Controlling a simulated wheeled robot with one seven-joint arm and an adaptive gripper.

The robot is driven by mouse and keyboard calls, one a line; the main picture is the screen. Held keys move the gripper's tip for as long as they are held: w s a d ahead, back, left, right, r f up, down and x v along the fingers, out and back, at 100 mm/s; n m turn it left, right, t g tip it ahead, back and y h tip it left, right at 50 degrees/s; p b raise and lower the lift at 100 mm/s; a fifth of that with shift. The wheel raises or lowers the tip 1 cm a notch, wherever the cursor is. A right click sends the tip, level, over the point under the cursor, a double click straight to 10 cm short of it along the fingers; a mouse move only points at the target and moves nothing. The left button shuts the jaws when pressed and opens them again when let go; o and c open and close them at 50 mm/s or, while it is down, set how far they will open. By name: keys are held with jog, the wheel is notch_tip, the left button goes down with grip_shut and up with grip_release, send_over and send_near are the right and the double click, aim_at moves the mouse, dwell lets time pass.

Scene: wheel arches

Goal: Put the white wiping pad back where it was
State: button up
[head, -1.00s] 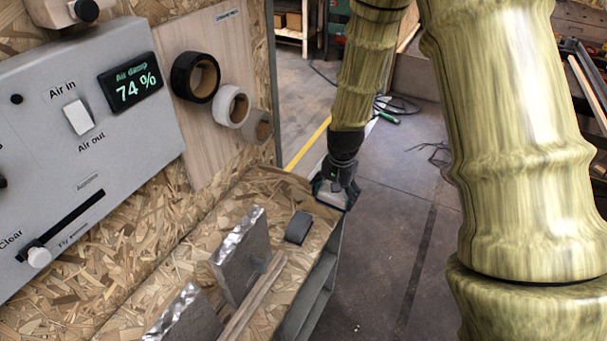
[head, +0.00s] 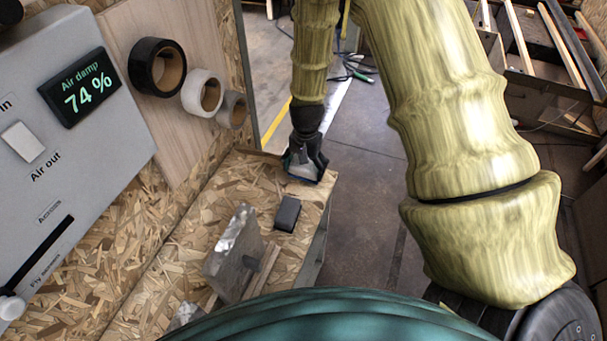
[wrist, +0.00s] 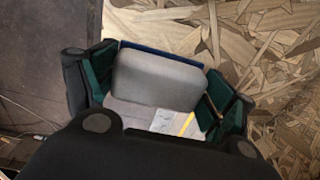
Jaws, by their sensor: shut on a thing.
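The white wiping pad (wrist: 158,80) is between the fingers of my gripper (wrist: 150,92) in the wrist view. It looks light grey with a dark blue strip along its far edge. In the head view my gripper (head: 305,160) points down at the far right corner of the chipboard shelf (head: 255,185), shut on the pad (head: 301,170). I cannot tell whether the pad touches the shelf. Below it in the wrist view is a pale patch with a yellow strip, partly hidden by my gripper.
A dark grey block (head: 288,213) lies on the shelf nearer than my gripper. A metal plate (head: 231,252) stands upright closer still. Tape rolls (head: 157,67) hang on the wooden board at left, beside a grey control panel (head: 75,150). Open floor (head: 365,230) lies right of the shelf.

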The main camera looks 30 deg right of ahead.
aim_at(304, 175)
jog(key=shift+w+a+f, duration=0.1)
jog(key=shift+w+f, duration=0.25)
jog(key=shift+f, duration=0.05)
jog(key=shift+s+f+p, duration=0.5)
jog(key=shift+f+p, duration=0.05)
jog(key=shift+f, duration=0.35)
jog(key=shift+w+f, duration=0.2)
jog(key=shift+f, duration=0.5)
jog(key=shift+w+f, duration=0.1)
jog(key=shift+f, duration=0.1)
jog(key=shift+c, duration=0.7)
jog(key=shift+s+r, duration=0.15)
jog(key=shift+s, duration=0.05)
jog(key=o, duration=0.9)
jog(key=shift+w, duration=0.1)
jog(key=shift+o, duration=0.2)
jog(key=shift+r, duration=0.1)
